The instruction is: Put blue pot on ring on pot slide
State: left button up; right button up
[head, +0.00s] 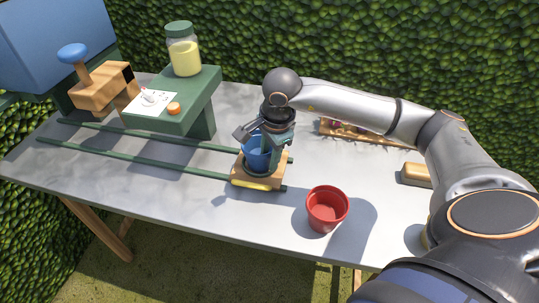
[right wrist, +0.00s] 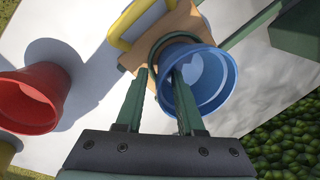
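The blue pot (head: 257,153) stands at the wooden block of the pot slide (head: 243,170), at the right end of the green rails. In the right wrist view the blue pot (right wrist: 208,78) has its narrow end at the dark green ring (right wrist: 153,50), which shows around its lower part. My right gripper (head: 262,136) is over the pot and covers part of it. In the wrist view its fingers (right wrist: 159,76) are apart, one inside the pot's mouth and one outside the wall, with a gap visible. My left gripper is not in view.
A red pot (head: 327,208) stands on the table just right of the slide. A green stand (head: 205,95) holds a jar (head: 184,50) at the back left. A wooden tray (head: 365,133) and a wooden-handled item (head: 415,174) lie on the right. The front left of the table is clear.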

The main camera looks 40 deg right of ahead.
jog(key=shift+r, duration=0.1)
notch_tip(320, 180, up, 12)
jog(key=s, duration=0.2)
dwell(0.3)
